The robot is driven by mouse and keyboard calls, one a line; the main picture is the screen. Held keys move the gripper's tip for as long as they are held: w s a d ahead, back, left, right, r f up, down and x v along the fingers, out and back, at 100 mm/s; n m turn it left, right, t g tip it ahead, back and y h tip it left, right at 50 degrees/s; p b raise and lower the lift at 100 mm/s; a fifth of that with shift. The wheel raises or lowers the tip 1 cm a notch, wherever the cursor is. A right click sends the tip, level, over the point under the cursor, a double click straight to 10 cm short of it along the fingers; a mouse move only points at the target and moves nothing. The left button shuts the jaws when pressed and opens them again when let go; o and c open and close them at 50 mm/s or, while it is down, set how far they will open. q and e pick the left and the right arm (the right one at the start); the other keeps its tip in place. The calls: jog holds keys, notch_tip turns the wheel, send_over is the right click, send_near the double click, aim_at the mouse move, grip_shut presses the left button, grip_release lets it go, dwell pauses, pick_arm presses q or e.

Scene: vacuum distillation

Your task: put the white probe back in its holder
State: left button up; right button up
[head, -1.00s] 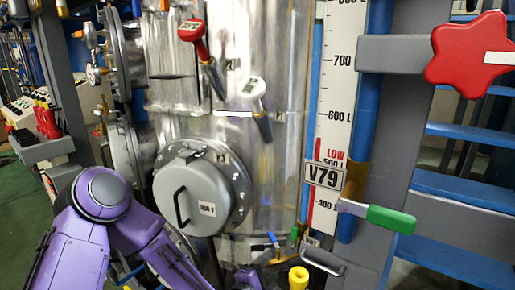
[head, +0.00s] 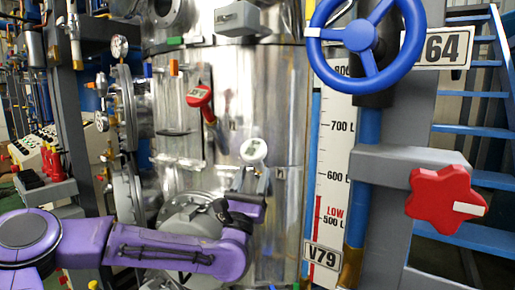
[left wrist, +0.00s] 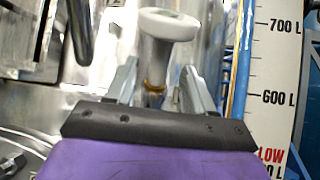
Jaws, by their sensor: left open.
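The white probe (head: 253,150) has a round white head with a small display and is at the front of the shiny metal tank, its shaft pointing down. In the left wrist view the white probe (left wrist: 165,24) shows its head above a metal stem with a brass-coloured ring. My left gripper (head: 252,186) is just below the probe head in the head view. In the left wrist view its two fingers are apart, one on each side of the stem, with gaps visible. The gripper hides the lower stem, so I cannot tell how deep it sits in a holder. My right gripper is out of view.
A round hatch (head: 190,215) is partly behind my left arm. A level scale (head: 332,165), blue handwheel (head: 365,35) and red star knob (head: 446,201) stand to the right.

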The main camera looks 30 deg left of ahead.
aim_at(256, 165)
pick_arm(q)
jog(key=shift+x, duration=1.65)
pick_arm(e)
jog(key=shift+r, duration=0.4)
pick_arm(q)
grip_shut()
jog(key=shift+s+d+r+p, duration=0.1)
jog(key=shift+s+r+p, duration=0.2)
jog(key=shift+s+r, duration=0.55)
jog(key=shift+s+d+r+p, duration=0.1)
jog(key=shift+s+r+p, duration=0.2)
jog(key=shift+s+r, duration=0.6)
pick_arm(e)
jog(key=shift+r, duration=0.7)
pick_arm(q)
jog(key=shift+w+r, duration=0.15)
jog(key=shift+s+d+r+p, duration=0.15)
jog(key=shift+s+r+p, duration=0.25)
jog(key=shift+s+r, duration=0.45)
jog(key=shift+s+d+r+p, duration=0.1)
jog(key=shift+s+r+p, duration=0.25)
jog(key=shift+s+r, duration=0.55)
jog(key=shift+w+r, duration=0.15)
jog(key=shift+w, duration=0.05)
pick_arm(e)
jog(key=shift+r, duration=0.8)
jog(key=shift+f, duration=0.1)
